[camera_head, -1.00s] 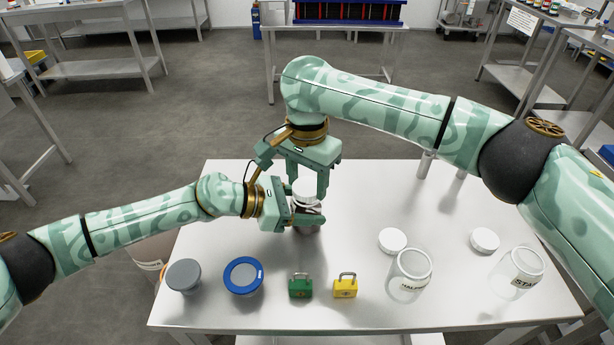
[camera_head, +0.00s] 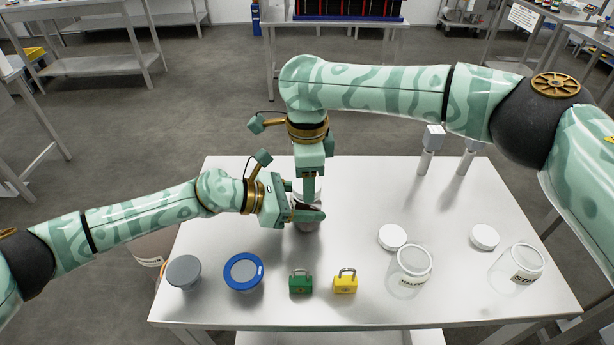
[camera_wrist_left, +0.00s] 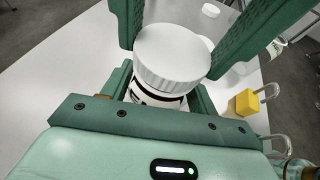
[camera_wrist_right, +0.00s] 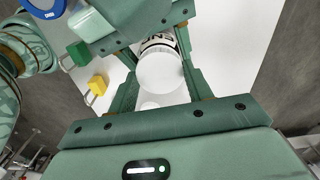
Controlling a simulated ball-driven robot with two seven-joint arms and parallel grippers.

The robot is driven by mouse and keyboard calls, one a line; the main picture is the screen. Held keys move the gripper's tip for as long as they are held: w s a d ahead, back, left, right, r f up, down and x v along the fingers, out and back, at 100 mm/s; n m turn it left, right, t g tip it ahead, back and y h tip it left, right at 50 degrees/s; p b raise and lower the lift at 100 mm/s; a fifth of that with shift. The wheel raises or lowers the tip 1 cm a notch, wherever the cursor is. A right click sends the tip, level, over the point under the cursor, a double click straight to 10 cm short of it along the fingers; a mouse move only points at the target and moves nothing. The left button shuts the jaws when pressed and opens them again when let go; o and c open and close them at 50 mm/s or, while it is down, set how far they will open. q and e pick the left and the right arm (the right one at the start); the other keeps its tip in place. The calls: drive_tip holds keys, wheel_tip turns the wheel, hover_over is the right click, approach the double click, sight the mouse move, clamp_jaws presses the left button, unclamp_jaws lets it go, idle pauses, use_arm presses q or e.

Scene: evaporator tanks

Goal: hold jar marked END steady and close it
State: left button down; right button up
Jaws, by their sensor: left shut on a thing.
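The jar marked END (camera_wrist_left: 160,98) stands upright on the white table, its black lettering partly hidden. A white lid (camera_wrist_left: 173,55) sits on its mouth; whether it is fully seated I cannot tell. My left gripper (camera_head: 306,215) is shut around the jar's body from the left. My right gripper (camera_head: 308,198) points down from above, its fingers on either side of the lid. The right wrist view shows the lid (camera_wrist_right: 160,72) between those fingers; whether they press on it I cannot tell. In the head view the grippers hide much of the jar.
On the table (camera_head: 380,185) stand a grey-lidded container (camera_head: 184,272), a blue-rimmed one (camera_head: 243,272), green (camera_head: 300,283) and yellow (camera_head: 345,282) padlocks, and two open clear jars (camera_head: 410,268) (camera_head: 517,268). Two loose white lids (camera_head: 392,237) (camera_head: 484,237) lie behind those jars.

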drive_tip(key=o, duration=0.4)
drive_tip(key=shift+r, duration=2.3)
drive_tip(key=shift+c, duration=0.2)
